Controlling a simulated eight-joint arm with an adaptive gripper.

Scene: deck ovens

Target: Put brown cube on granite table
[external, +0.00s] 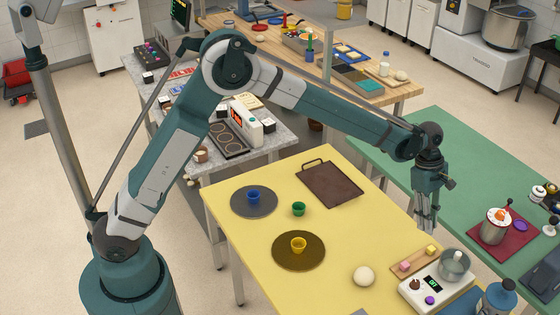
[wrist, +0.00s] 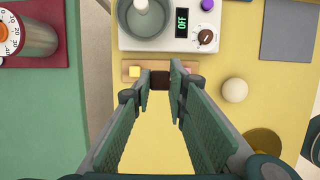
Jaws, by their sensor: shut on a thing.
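My gripper (wrist: 160,82) is shut on the brown cube (wrist: 160,80), which shows between its fingertips in the wrist view. The cube looks larger than the cubes on the wooden board (wrist: 129,78), so it appears raised above it. In the external view my gripper (external: 425,226) hangs above the right part of the yellow table (external: 345,235); the brown cube cannot be made out there. The granite table (external: 285,153) is the grey speckled one behind the yellow table, left of centre.
The board (external: 402,268) holds a yellow cube (external: 431,250) and a pink cube (external: 407,265). A scale (external: 437,292) with a bowl stands beside it. The granite table carries a two-ring hob (external: 228,140) and several small items. A brown tray (external: 330,183) lies on the yellow table.

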